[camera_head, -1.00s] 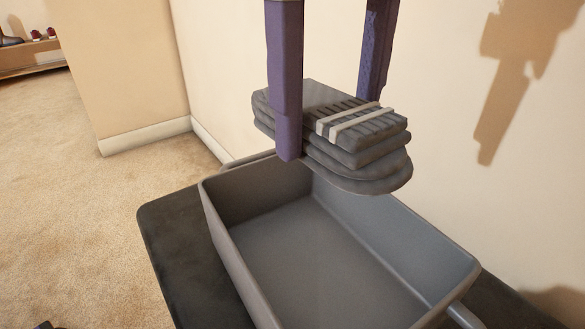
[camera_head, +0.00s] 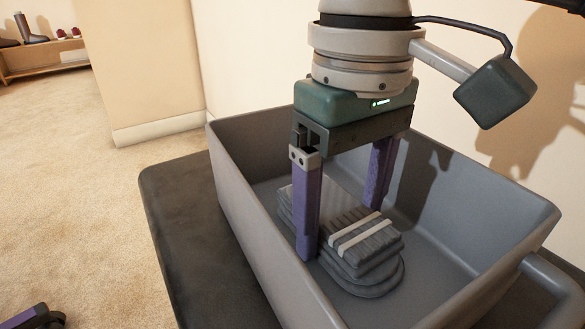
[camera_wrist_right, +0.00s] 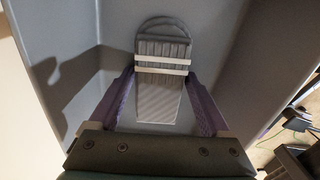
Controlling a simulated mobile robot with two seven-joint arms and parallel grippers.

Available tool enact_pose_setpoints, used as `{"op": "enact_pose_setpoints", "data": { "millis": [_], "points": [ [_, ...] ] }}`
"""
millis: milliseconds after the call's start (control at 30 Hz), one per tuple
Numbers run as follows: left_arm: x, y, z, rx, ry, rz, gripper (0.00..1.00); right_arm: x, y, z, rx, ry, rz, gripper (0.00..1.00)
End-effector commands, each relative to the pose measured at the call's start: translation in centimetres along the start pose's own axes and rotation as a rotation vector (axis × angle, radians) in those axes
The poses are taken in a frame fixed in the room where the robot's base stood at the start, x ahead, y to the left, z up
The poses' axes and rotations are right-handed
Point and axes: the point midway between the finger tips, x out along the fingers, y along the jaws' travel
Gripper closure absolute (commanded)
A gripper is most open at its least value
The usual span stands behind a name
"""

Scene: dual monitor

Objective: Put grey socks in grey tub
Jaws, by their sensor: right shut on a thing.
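The folded grey socks (camera_head: 360,245), with two pale stripes, are inside the grey tub (camera_head: 250,222), low near its floor. Whether they touch the floor is hard to tell. My right gripper (camera_head: 345,225) reaches down into the tub with its purple fingers on both sides of the socks, shut on them. In the right wrist view the socks (camera_wrist_right: 160,75) lie between the two fingers (camera_wrist_right: 165,108), inside the tub walls (camera_wrist_right: 225,30). A small part of my left gripper (camera_head: 35,318) shows at the bottom left corner, away from the tub; its jaws are not clear.
The tub stands on a dark table (camera_head: 175,215) with a bare strip on its left. A wall (camera_head: 240,70) stands close behind. A low shelf with shoes (camera_head: 45,55) is far off at the top left, across open carpet (camera_head: 80,160).

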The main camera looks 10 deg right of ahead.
Motion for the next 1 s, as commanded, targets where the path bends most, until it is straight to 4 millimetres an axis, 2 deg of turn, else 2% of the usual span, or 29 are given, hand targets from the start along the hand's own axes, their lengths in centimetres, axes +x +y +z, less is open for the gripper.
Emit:
{"op": "enact_pose_setpoints", "data": {
  "millis": [267, 300, 433, 767, 867, 1000],
  "points": [
    [0.3, 0.0, 0.1, -0.001, 0.001, 0.001, 0.5, 0.3, 0.0, 0.0, 0.0, 0.001, 0.0, 0.73],
    [0.3, 0.0, 0.1, -0.001, 0.001, 0.001, 0.5, 0.2, 0.0, 0.0, 0.0, 0.001, 0.0, 0.16],
    [0.2, 0.0, 0.0, 0.0, 0.001, 0.0, 0.5, 0.1, 0.0, 0.0, 0.0, 0.0, 0.0, 0.02],
    [-0.4, -0.2, -0.1, 0.007, -0.001, -0.005, 0.5, -0.5, 0.0, 0.0, 0.0, 0.0, -0.001, 0.0],
    [-1.4, -0.3, -0.4, 0.009, -0.001, -0.007, 0.5, -2.0, 0.0, -0.1, 0.0, 0.002, 0.0, 0.0],
    [-3.3, -0.3, -1.0, 0.009, -0.001, -0.007, 0.5, -5.4, 0.0, -0.1, 0.0, 0.003, 0.0, 0.0]
  ]
}}
